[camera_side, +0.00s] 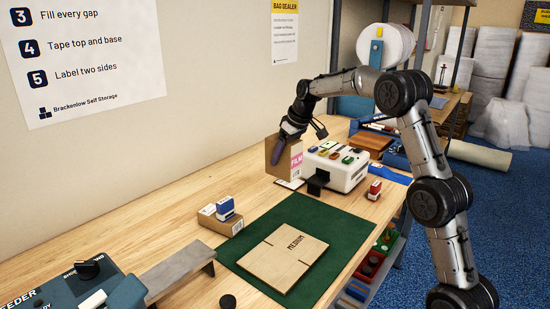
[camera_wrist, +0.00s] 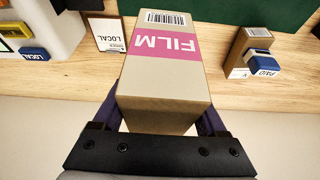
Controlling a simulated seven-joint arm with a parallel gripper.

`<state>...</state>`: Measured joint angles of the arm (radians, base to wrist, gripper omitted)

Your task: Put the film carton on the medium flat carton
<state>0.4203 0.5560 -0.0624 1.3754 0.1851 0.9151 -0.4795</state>
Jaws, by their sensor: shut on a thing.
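The film carton (camera_side: 285,159) is a brown box with a pink FILM label. In the wrist view the film carton (camera_wrist: 166,72) fills the middle, between the two fingers of my gripper (camera_wrist: 166,122). The medium flat carton (camera_side: 283,257) lies flat on the green mat, marked MEDIUM, with nothing on it. It stands apart from the film carton, nearer the side camera. Whether the film carton touches the table is hard to tell.
The green mat (camera_side: 334,228) lies on the wooden bench. A small carton (camera_side: 222,221) with a blue stamp (camera_side: 225,207) stands left of the mat. The white label machine (camera_side: 337,167) is right of the film carton. A red stamp (camera_side: 375,190) sits near the bench edge.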

